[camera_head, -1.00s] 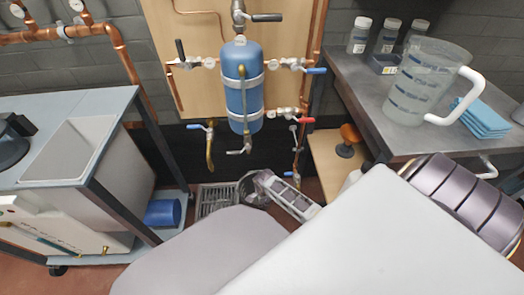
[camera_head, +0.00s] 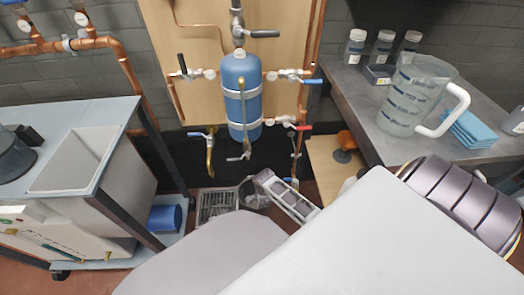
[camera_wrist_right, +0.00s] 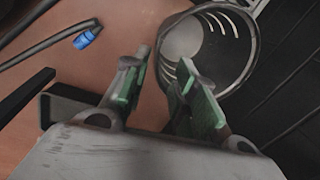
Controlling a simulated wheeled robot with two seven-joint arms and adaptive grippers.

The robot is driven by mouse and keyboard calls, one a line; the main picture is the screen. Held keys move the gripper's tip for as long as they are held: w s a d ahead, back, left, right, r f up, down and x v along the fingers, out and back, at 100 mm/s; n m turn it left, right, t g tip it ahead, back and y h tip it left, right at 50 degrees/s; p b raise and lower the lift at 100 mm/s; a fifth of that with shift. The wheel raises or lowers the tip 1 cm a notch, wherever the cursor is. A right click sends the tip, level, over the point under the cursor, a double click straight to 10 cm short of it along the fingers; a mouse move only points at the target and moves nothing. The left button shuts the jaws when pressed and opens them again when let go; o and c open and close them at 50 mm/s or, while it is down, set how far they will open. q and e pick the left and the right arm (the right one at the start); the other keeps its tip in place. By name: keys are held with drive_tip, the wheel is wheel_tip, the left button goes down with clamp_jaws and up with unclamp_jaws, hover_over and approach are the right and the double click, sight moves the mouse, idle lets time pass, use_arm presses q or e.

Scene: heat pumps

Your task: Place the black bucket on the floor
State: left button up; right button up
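The black bucket (camera_head: 248,190), dark grey with slots in its wall, is low down below the blue tank in the head view, partly hidden by my right gripper. In the right wrist view the bucket (camera_wrist_right: 206,45) shows its open mouth and pale inside at the top. My right gripper (camera_wrist_right: 160,75) has its two green-padded fingers spread, with reddish floor visible between them. The right-hand finger is close to the bucket's rim; I cannot tell whether it touches. My right gripper (camera_head: 263,181) also shows beside the bucket in the head view. My left gripper is not in view.
A grated drain (camera_head: 215,204) lies left of the bucket. The blue tank (camera_head: 242,98) with valves and copper pipes is above. A sink bench (camera_head: 100,150) stands left, a grey counter (camera_head: 360,105) with a jug right. A cable with a blue plug (camera_wrist_right: 84,39) lies on the floor.

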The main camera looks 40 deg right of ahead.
drive_tip(key=shift+a, duration=0.1)
idle(0.3)
drive_tip(key=s+a+r+n+t+y, duration=0.1)
drive_tip(key=s+a+r+n, duration=0.6)
drive_tip(key=n, duration=0.5)
drive_tip(key=s+a+r+n+t+y, duration=0.2)
drive_tip(key=s+a+r+n, duration=0.4)
drive_tip(key=a+r+n, duration=0.5)
drive_tip(key=shift+s+r+n+y, duration=0.3)
drive_tip(key=shift+s+r+n, duration=0.1)
drive_tip(key=shift+r+n, duration=0.25)
drive_tip(key=shift+d, duration=0.1)
